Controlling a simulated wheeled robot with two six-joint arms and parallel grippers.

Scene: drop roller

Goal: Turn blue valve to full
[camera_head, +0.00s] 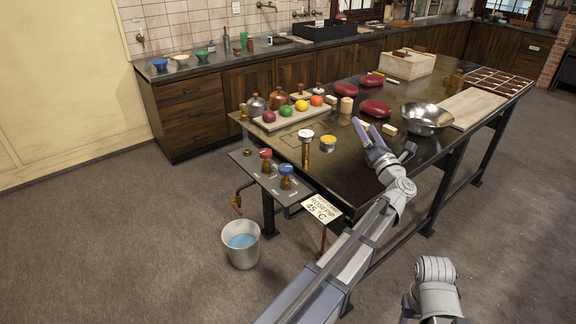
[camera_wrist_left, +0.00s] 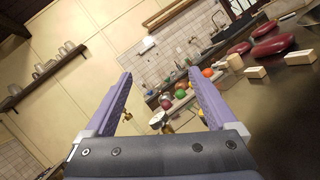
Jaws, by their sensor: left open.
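The blue valve (camera_head: 286,170) stands on a brass stem on a small grey panel at the near left end of the dark table. A red valve (camera_head: 265,154) stands just left of it on the same panel (camera_head: 273,186). My left gripper (camera_head: 384,136) is over the table, well to the right of the valves, touching neither. In the left wrist view my gripper (camera_wrist_left: 160,75) is open, with nothing between its purple fingers. I cannot make out the blue valve in that view. My right gripper is out of view.
A metal bucket (camera_head: 241,250) with blue liquid stands on the floor below the panel. A sign (camera_head: 321,209) reading 45 °C stands right of the panel. A brass post with a white top (camera_head: 305,150) and a yellow tin (camera_head: 328,144) are on the near table end.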

